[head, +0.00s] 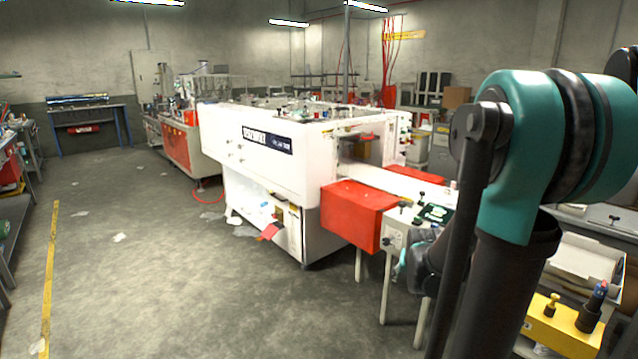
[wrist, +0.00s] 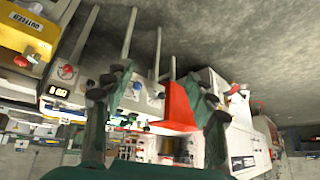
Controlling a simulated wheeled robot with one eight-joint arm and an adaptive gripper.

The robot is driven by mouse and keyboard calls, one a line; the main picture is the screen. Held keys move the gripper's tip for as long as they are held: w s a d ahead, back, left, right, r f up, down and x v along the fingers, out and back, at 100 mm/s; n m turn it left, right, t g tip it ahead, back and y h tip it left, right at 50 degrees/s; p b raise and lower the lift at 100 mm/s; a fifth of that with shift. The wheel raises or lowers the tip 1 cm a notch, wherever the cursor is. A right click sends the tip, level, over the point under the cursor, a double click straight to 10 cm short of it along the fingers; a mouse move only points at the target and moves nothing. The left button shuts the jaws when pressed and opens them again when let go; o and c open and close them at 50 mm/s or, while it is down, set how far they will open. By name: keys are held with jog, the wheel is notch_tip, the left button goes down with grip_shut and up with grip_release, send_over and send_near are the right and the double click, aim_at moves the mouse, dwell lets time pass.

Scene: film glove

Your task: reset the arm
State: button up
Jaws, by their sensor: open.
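My gripper (wrist: 156,82) shows in the wrist view with its two dark green fingers spread wide apart and nothing between them. In the head view my gripper (head: 412,268) is partly hidden behind my teal and black arm, which fills the right side. It hangs low beside the end of the white machine's table. The wrist view is upside down, with the floor at the top and the machine's legs pointing up.
The white machine (head: 258,160) with a red cover (head: 352,208) stands left of my arm. The cover shows beyond the fingers in the wrist view (wrist: 180,108). A yellow box (head: 560,331) is at lower right. Open concrete floor (head: 140,260) lies left, with scattered scraps.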

jog(key=s+a+f+n+g, duration=0.1)
jog(key=s+a, duration=0.3)
jog(key=s, duration=0.5)
jog(key=s+a+f+n+g+y, duration=0.1)
jog(key=s+a+f+n, duration=0.1)
jog(key=s, duration=0.7)
jog(key=shift+a+f+n, duration=0.25)
jog(key=shift+a+n, duration=0.05)
jog(key=shift+a, duration=0.55)
